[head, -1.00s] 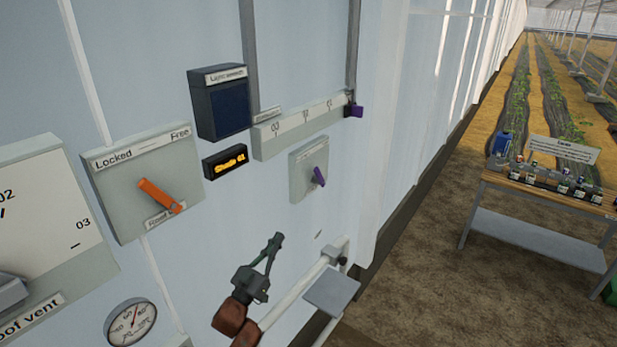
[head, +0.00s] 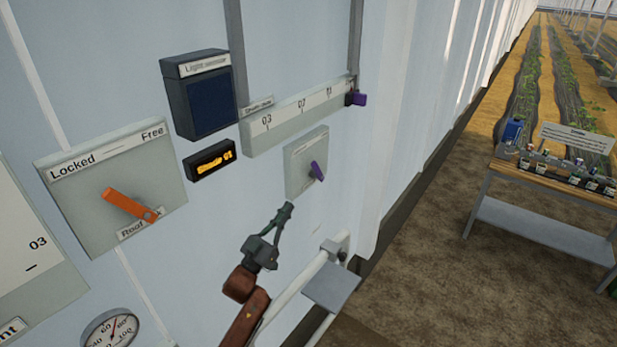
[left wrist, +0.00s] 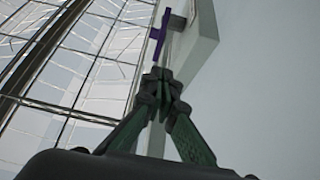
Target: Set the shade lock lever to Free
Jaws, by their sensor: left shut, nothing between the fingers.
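A small pale plate (head: 297,180) on the wall carries a purple lever (head: 317,171), which slants with its lower end to the right. Its lettering is too small to read. The lever and plate edge also show in the left wrist view, the purple lever (left wrist: 158,38) just beyond my fingertips. My left gripper (head: 286,210) is shut and empty, below and left of the purple lever and apart from it in the head view. In the left wrist view the closed left fingertips (left wrist: 159,76) point toward it. My right gripper is not in view.
An orange lever (head: 130,205) sits on a larger plate (head: 75,200) marked Locked and Free, its lower label partly covered. A Shade 01 display (head: 210,160), a numbered scale with a purple slider (head: 357,99), and a rail with a grey plate (head: 331,287) are nearby.

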